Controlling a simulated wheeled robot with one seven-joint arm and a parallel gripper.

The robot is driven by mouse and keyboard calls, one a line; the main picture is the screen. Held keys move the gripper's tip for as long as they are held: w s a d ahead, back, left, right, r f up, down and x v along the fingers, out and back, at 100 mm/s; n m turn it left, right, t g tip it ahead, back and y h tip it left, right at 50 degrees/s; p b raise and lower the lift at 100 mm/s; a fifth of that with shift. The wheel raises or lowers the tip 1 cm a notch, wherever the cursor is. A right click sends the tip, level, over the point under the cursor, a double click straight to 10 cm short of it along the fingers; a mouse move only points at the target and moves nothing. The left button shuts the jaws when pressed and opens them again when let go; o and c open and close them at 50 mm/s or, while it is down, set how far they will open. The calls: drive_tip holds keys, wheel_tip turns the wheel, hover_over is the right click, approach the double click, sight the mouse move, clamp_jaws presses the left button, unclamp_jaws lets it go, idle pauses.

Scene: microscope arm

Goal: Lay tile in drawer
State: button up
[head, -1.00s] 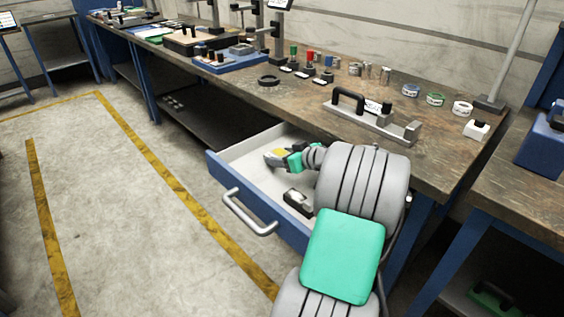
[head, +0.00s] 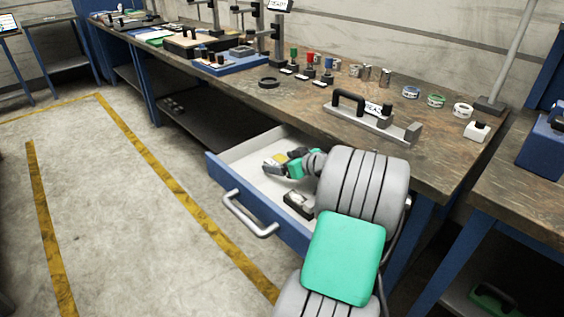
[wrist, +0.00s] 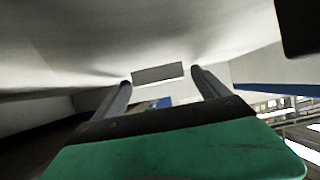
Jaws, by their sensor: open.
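The blue-fronted drawer (head: 232,152) is pulled out below the bench, and my arm reaches into it. My gripper (head: 277,161) is low inside the drawer with its two fingers apart. In the wrist view, a flat grey piece that looks like the tile (wrist: 157,73) lies at the fingertips against the pale drawer surface, with a gap to each finger. My gripper (wrist: 160,82) is open there. My fingers and hand hide part of the tile in the head view.
A small black-and-metal object (head: 298,203) lies in the drawer nearer its front right. The drawer handle (head: 250,215) sticks out over clear floor. The workbench (head: 300,108) above carries a black-handled fixture (head: 370,118), a black ring (head: 269,82) and several small parts.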

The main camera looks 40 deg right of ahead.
drive_tip(key=p+v, duration=0.2)
drive_tip(key=v, duration=1)
drive_tip(key=shift+r, duration=0.1)
drive_tip(key=shift+c, duration=0.4)
